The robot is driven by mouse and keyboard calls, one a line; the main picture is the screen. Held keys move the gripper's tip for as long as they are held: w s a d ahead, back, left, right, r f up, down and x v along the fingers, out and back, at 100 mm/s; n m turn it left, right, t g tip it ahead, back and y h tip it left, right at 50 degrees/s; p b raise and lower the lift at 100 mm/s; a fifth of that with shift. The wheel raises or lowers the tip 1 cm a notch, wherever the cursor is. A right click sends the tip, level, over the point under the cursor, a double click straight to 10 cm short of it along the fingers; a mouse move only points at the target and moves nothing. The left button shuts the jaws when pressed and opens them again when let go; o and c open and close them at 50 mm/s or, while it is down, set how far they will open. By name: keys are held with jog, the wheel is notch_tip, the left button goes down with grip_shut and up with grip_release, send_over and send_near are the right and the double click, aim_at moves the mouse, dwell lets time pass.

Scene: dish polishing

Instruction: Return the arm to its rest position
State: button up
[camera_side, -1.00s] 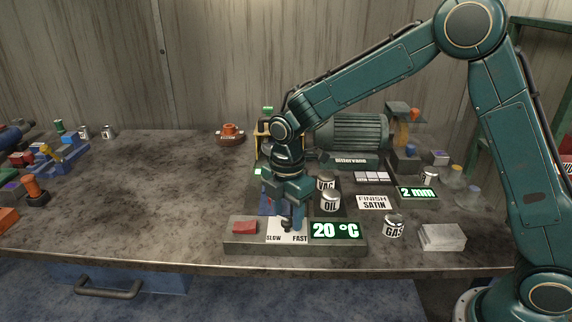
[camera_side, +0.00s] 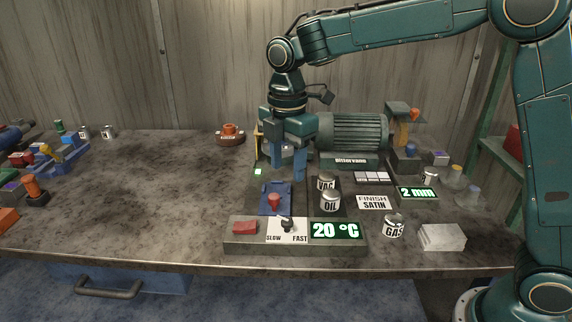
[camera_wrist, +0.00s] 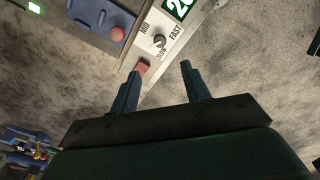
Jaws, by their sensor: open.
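My gripper (camera_side: 289,172) is open and empty in the side view, pointing down above the blue plate with the red knob (camera_side: 274,203). Its two blue fingers are apart, also in the wrist view (camera_wrist: 158,75). Below and in front of it is the control panel with the SLOW/FAST dial (camera_side: 287,224), which also shows in the wrist view (camera_wrist: 159,41). The red button (camera_side: 245,227) is left of the dial. The arm reaches in from the right and nothing touches the fingers.
The VAC can (camera_side: 326,182) and OIL can (camera_side: 331,202) stand right of the gripper. The motor (camera_side: 352,137) is behind. The GAS can (camera_side: 393,226) and a pale block (camera_side: 441,237) are at front right. The bench's left-centre is clear.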

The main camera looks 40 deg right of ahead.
jog(key=shift+r, duration=0.15)
jog(key=s+d+r+m+t, duration=0.1)
jog(key=s+d+r+m, duration=0.25)
jog(key=s, duration=0.25)
jog(key=s+d+r+m+t, duration=0.2)
jog(key=s+d+r+m, duration=0.1)
jog(key=s+m, duration=0.25)
jog(key=s+d+f+m+t, duration=0.1)
jog(key=s+d+m, duration=0.1)
jog(key=s+m, duration=0.2)
jog(key=s+d+f+m+t, duration=0.1)
jog(key=s+m, duration=0.4)
jog(key=s, duration=0.5)
jog(key=shift+s+d+f+t, duration=0.25)
jog(key=shift+d+f+t, duration=0.1)
jog(key=shift+d, duration=0.2)
